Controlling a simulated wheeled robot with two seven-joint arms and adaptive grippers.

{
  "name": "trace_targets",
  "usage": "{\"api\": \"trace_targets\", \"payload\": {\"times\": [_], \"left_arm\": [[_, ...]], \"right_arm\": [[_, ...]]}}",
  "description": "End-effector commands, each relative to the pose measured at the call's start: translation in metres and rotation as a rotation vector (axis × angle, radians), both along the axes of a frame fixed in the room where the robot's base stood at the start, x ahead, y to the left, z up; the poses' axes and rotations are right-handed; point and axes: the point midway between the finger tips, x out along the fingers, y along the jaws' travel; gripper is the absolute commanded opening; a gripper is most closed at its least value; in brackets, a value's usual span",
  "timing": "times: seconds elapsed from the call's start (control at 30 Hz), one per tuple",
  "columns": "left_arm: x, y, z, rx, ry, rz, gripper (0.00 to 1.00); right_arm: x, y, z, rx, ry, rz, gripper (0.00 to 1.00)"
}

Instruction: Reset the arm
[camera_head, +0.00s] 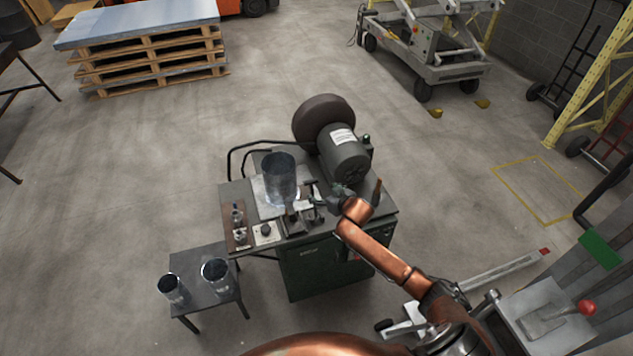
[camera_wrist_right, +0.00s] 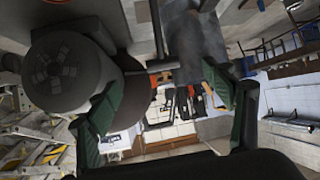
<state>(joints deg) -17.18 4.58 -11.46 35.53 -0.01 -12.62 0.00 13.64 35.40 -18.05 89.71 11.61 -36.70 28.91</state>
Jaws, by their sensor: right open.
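My right arm reaches from the lower right over the green machine bench (camera_head: 318,268) in the head view. My right gripper (camera_head: 318,198) is over the bench top, close to the small tools and just right of the metal duct cylinder (camera_head: 280,180). In the right wrist view, the two green-padded fingers of my right gripper (camera_wrist_right: 168,105) are wide apart with nothing held between them. The duct cylinder (camera_wrist_right: 195,45) stands beyond the fingers there, partly covered. My left gripper does not show.
A dark motor (camera_head: 343,152) stands at the back right of the bench, close to my wrist; its round end (camera_wrist_right: 68,75) fills the wrist view's left. A small table (camera_head: 212,294) at lower left has two metal cylinders (camera_head: 173,290) (camera_head: 215,272).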

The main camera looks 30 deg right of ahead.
Motion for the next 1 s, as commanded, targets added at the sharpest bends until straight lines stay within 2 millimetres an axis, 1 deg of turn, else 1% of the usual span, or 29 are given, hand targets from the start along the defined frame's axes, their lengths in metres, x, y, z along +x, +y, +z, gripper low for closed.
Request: {"api": "trace_targets", "payload": {"times": [0.17,0.23,0.27,0.37,0.47,0.5,0.53,0.57,0.6,0.63,0.67,0.7,0.8,0.9,1.0], "left_arm": [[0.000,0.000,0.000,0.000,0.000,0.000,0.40],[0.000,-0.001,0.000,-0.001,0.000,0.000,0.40],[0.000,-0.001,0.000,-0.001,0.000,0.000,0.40],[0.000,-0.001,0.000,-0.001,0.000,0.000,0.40],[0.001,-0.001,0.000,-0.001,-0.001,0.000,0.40],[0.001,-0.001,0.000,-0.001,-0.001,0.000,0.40],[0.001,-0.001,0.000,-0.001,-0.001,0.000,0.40],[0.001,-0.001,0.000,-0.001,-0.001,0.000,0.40],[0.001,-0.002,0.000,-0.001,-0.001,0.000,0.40],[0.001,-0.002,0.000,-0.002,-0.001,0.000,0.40],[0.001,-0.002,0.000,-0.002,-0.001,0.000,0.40],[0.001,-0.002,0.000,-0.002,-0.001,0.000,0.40],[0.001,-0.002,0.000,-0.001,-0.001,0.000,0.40],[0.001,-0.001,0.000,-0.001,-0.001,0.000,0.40],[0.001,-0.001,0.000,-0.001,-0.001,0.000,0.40]], "right_arm": [[0.000,0.000,0.000,0.001,0.000,0.001,0.75],[-0.003,0.003,-0.003,0.000,0.006,0.002,0.75],[-0.007,0.005,-0.007,-0.001,0.013,0.003,0.75],[-0.033,0.019,-0.026,-0.004,0.059,0.009,0.75],[-0.084,0.040,-0.054,-0.012,0.142,0.017,0.75],[-0.109,0.048,-0.065,-0.018,0.182,0.020,0.75],[-0.130,0.054,-0.072,-0.022,0.213,0.021,0.75],[-0.151,0.059,-0.078,-0.025,0.244,0.020,0.75],[-0.179,0.064,-0.084,-0.031,0.286,0.018,0.75],[-0.200,0.067,-0.088,-0.035,0.318,0.016,0.75],[-0.220,0.069,-0.091,-0.038,0.348,0.013,0.75],[-0.246,0.070,-0.093,-0.044,0.385,0.009,0.75],[-0.297,0.071,-0.092,-0.053,0.460,-0.003,0.75],[-0.336,0.070,-0.090,-0.058,0.518,-0.015,0.75],[-0.368,0.068,-0.086,-0.061,0.566,-0.027,0.75]]}}
